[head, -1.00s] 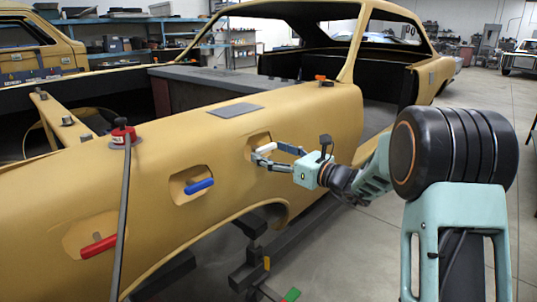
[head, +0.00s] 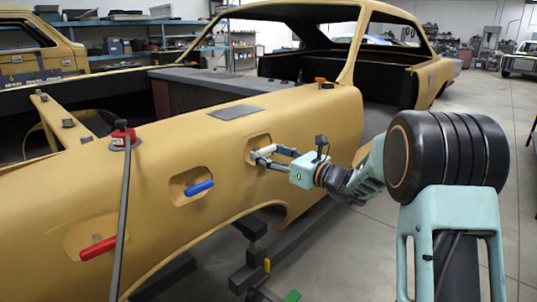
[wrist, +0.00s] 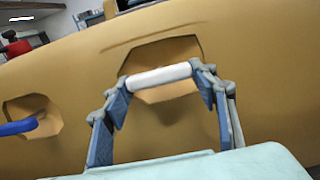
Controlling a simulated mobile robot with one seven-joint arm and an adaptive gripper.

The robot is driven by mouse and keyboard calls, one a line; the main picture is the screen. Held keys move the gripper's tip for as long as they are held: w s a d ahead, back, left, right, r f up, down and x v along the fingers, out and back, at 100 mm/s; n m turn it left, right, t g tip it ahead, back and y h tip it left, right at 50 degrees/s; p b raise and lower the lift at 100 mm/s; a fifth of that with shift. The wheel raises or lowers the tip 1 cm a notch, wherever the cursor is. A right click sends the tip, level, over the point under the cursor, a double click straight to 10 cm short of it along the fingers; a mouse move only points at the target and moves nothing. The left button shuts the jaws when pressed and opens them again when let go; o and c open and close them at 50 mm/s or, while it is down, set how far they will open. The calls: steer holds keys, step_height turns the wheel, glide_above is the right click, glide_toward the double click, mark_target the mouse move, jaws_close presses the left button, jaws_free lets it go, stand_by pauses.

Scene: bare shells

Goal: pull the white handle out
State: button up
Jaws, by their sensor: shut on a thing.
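The white handle (head: 265,151) is a short pale bar at the rightmost recess in the tan car body's side. In the wrist view the white handle (wrist: 159,76) lies across the recess (wrist: 170,103), slightly tilted, between the two fingers of my gripper (wrist: 161,82). In the head view my gripper (head: 267,156) reaches in from the right and is shut on the handle. The fingers hide its ends, and I cannot tell how far it stands out from the panel.
A blue handle (head: 199,187) and a red handle (head: 98,248) sit in recesses to the left. Open floor (head: 415,250) lies to the right.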

steer(key=shift+r+v, duration=0.25)
steer(key=shift+v, duration=0.95)
steer(key=shift+f, duration=0.1)
steer(key=o, duration=1.7)
steer(key=shift+s+d, duration=0.1)
steer(key=v, duration=1.2)
